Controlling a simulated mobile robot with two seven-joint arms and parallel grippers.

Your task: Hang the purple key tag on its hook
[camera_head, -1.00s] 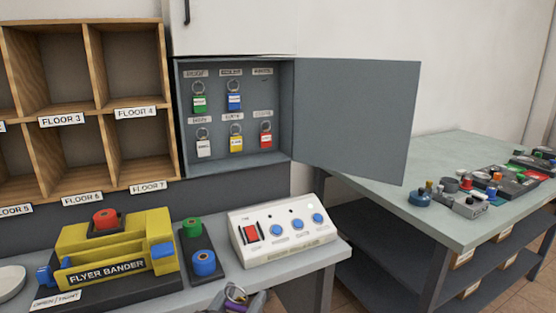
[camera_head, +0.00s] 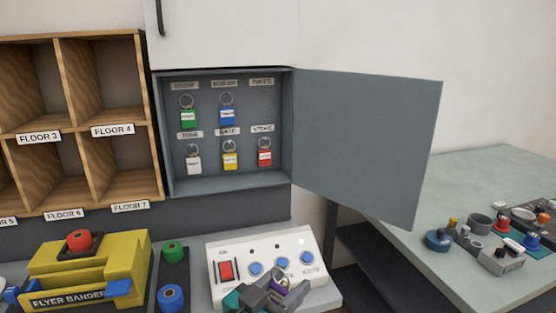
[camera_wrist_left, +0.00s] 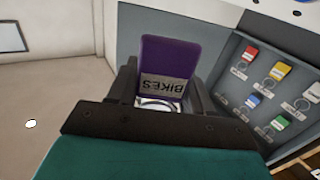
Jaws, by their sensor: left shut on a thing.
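The purple key tag (camera_wrist_left: 165,55) is held between the fingers of my left gripper (camera_wrist_left: 165,85) in the left wrist view. Its label reads BIKES upside down, and its metal ring shows below it. In the head view my left gripper (camera_head: 282,287) is in front of the white control box, shut on the purple tag (camera_head: 281,284). The grey key cabinet (camera_head: 230,182) stands open above and behind it. Green, blue, white, yellow and red tags hang there. The top right place, under a label (camera_head: 261,83), holds no tag. My right gripper is not in view.
The cabinet door (camera_head: 365,140) is swung open to the right. The control box (camera_head: 305,245) and the yellow flyer bander (camera_head: 90,265) stand on the counter below. Wooden pigeonholes (camera_head: 80,125) are at the left. A cluttered table (camera_head: 470,185) is at the right.

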